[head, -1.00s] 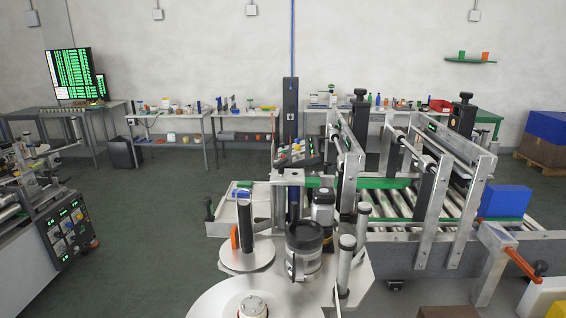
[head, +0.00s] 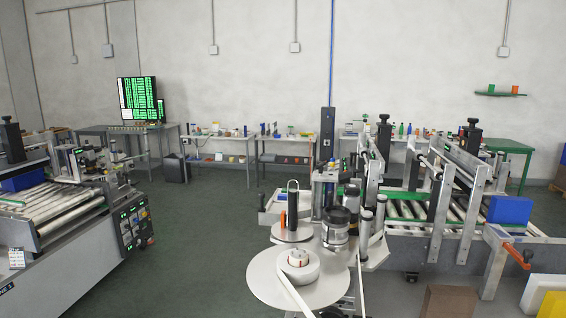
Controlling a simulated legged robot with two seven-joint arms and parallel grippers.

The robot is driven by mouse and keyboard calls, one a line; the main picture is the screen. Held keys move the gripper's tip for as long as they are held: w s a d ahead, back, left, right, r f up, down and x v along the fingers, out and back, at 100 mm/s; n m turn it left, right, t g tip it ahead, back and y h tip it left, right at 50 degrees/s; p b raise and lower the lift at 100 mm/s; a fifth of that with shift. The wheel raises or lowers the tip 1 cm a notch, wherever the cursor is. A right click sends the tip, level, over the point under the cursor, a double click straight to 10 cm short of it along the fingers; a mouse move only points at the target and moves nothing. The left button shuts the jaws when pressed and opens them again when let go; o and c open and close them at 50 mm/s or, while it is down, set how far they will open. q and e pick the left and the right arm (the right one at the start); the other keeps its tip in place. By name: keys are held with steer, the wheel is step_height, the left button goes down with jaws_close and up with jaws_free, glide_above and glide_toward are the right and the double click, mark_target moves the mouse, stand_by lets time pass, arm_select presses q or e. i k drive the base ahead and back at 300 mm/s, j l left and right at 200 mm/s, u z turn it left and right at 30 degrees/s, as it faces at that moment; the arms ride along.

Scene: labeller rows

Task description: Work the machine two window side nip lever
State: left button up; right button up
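A labelling machine (head: 325,215) stands at the right of the head view, with a large pale reel disc (head: 268,285), a smaller disc (head: 291,234), dark and metal rollers and a roller conveyor (head: 410,208). A second machine (head: 60,250) stands at the left, with a control panel (head: 131,225) and partly cut-off lettering ending in "1". A lever with a red-orange handle (head: 518,256) shows at the right machine's near right side. I cannot tell which part is the window side nip lever. Neither of my grippers is in view.
Open green floor (head: 200,265) lies between the two machines. A blue box (head: 509,210) sits on the right machine. Brown (head: 450,302) and yellow (head: 562,305) boxes are at the bottom right. Benches (head: 225,150) line the back wall.

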mark_target(320, 167)
steer(key=i+j+u, duration=0.25)
steer(key=i+j, duration=0.15)
steer(key=i+j+u, duration=0.2)
steer(key=i+j, duration=0.15)
steer(key=i+j+u, duration=0.25)
steer(key=i, duration=0.35)
steer(key=i+z, duration=0.3)
steer(key=i, duration=0.2)
steer(key=i+j+z, duration=0.3)
steer(key=i, duration=0.2)
steer(key=i+j+z, duration=0.3)
steer(key=i, duration=0.2)
steer(key=i+j+z, duration=0.3)
steer(key=i+j, duration=0.05)
steer(key=i, duration=0.1)
